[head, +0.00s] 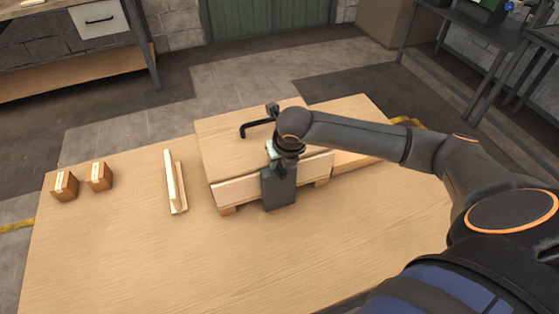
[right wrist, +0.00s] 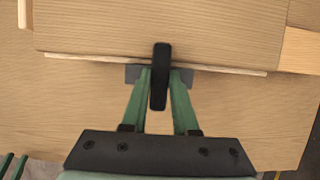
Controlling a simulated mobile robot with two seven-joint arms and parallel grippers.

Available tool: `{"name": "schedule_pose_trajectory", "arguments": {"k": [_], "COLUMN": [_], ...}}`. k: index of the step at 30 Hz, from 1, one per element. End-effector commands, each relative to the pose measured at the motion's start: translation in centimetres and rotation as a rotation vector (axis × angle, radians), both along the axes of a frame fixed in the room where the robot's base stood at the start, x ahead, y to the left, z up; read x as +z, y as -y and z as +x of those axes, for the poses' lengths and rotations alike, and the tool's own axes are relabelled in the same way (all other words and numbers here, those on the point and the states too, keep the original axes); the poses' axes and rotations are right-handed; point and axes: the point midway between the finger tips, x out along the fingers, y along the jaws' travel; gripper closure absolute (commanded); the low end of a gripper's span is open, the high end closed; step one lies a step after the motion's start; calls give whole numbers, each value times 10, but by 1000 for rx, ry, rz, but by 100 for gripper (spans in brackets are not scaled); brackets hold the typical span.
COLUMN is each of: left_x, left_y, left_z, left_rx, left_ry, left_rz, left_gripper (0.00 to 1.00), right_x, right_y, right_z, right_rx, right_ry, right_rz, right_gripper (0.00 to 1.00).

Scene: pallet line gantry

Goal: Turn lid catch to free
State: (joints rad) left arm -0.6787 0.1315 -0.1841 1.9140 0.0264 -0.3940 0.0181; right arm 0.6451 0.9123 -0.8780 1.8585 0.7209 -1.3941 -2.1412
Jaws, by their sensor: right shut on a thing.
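A wooden crate with a flat lid (head: 230,153) stands on the table. In the right wrist view, the lid catch (right wrist: 160,62) is a black bar with rounded ends, upright in the picture, in front of a small dark plate at the edge of a board. My right gripper (right wrist: 160,80) is shut on the catch, with one green finger on each side of it. In the head view, my right wrist and hand cover the catch at the crate's front side. My left gripper is not in view.
A black bent handle (head: 256,126) stands on the lid. A pale wooden strip piece (head: 173,184) lies left of the crate, with two small wooden blocks (head: 65,186) farther left on the table (head: 130,255). The table's front is clear.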

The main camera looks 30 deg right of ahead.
Motion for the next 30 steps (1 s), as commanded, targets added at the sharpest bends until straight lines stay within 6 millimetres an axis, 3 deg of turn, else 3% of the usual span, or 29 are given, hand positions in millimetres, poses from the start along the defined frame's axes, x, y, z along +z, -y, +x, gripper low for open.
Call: {"name": "schedule_pose_trajectory", "arguments": {"k": [10,17,24,30], "left_x": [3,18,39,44], "left_y": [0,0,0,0], "left_z": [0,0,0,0], "left_rx": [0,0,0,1], "left_ry": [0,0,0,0], "left_rz": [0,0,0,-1], "left_gripper": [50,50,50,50], "right_x": [2,5,5,2], "right_y": [0,-1,-2,-3], "right_z": [0,0,2,3], "right_rx": [-11,-88,-273,-462], "right_ry": [0,-1,0,1], "right_rz": [0,1,0,0], "right_gripper": [100,100,100,100]}}
